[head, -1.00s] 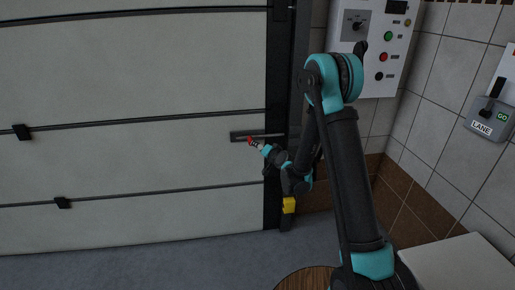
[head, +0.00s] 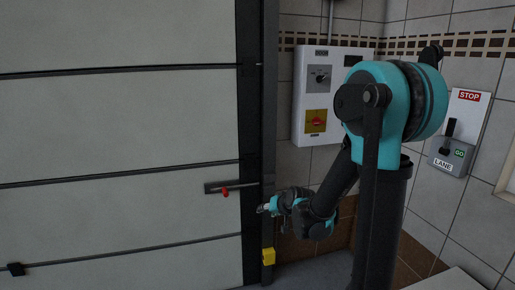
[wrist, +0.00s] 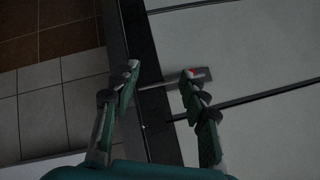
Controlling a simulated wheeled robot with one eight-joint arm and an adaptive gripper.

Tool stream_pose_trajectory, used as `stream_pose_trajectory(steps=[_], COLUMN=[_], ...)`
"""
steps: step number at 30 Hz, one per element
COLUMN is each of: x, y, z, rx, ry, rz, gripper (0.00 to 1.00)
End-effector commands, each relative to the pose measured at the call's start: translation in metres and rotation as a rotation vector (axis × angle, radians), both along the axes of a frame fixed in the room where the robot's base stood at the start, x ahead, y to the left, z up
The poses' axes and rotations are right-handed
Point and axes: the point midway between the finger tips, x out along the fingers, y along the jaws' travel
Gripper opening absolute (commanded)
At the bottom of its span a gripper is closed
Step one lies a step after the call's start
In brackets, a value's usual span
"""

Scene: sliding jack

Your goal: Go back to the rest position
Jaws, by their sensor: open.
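My gripper (head: 264,208) is in front of the dark door post, to the right of the red knob (head: 225,191) on the door's sliding bolt (head: 240,186). In the wrist view my gripper (wrist: 160,70) has its two fingers spread apart with nothing held between them. The bolt (wrist: 172,84) shows beyond the fingers, and the red knob is partly hidden by the fingertip on the right. In the head view a gap separates the gripper from the knob. My arm is folded, with its elbow high at the right.
A large pale panelled door (head: 120,120) fills the left. A yellow block (head: 268,256) sits low on the dark post (head: 252,120). A white control box (head: 330,85) and a grey lever box (head: 449,150) hang on the tiled walls. A pale surface (head: 458,281) lies at lower right.

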Motion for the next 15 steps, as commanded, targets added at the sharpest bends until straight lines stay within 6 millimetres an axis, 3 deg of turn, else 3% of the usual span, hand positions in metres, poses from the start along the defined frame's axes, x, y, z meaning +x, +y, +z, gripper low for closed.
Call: stream_pose_trajectory(steps=[6,15], x=[-0.081,-0.195], y=[-0.056,-0.122], z=[-0.006,-0.031], rx=[-0.146,-0.325], ry=[0.116,0.291], rz=[-0.007,-0.029], gripper=[0.44,0.44])
